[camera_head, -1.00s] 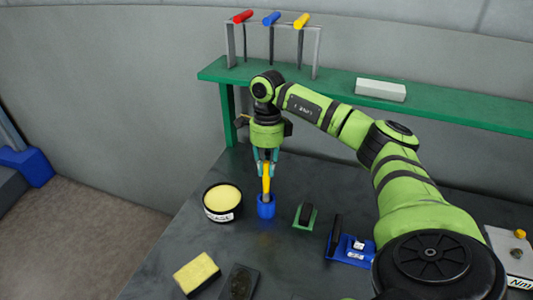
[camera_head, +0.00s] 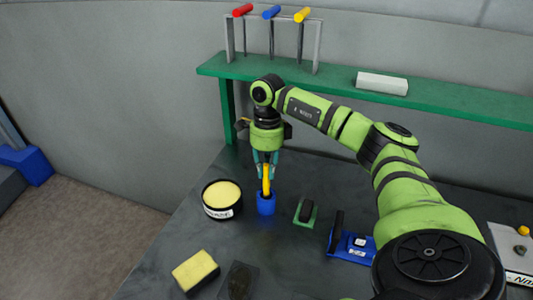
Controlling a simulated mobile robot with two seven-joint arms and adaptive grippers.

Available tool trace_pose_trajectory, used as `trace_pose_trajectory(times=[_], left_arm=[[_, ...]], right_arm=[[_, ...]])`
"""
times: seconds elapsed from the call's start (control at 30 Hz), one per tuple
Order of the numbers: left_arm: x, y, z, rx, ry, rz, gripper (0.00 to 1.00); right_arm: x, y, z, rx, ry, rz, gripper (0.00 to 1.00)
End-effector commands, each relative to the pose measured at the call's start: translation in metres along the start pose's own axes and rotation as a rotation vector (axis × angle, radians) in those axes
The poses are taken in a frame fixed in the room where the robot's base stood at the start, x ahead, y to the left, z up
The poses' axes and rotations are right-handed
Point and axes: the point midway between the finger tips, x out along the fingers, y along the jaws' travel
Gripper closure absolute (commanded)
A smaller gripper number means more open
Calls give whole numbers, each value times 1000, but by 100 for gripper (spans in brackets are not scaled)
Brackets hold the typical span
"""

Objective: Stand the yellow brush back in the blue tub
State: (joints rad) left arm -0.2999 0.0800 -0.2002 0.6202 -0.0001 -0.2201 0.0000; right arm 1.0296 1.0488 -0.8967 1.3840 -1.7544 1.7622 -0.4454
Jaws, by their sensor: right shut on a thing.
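The yellow brush (camera_head: 266,182) is upright, and its lower end is inside the blue tub (camera_head: 266,205). The tub stands on the dark table. My right gripper (camera_head: 266,170) is shut on the upper part of the brush, just above the tub. The fingers hide part of the brush handle, and the tub wall hides its lower end. My left gripper is not in view.
A round black container with a yellow top (camera_head: 222,197) stands close left of the tub. A green-based block (camera_head: 306,211) and a blue tool (camera_head: 350,243) lie to the right. A yellow sponge (camera_head: 196,271) lies in front. A green shelf (camera_head: 440,101) runs behind.

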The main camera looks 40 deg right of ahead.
Motion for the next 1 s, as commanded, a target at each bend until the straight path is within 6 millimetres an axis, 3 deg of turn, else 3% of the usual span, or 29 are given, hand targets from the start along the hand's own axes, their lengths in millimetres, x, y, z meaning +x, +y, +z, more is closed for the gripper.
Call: trace_pose_trajectory(times=[0.23,0.27,0.3,0.73,1.0], left_arm=[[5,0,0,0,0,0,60],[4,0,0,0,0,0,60],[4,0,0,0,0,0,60],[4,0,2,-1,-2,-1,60],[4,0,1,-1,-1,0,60]], right_arm=[[7,-1,0,0,0,0,100],[6,-1,0,0,0,0,69],[6,-1,0,0,0,0,53],[-1,-1,0,0,-2,-1,53],[-52,-1,1,0,-7,-4,53]])
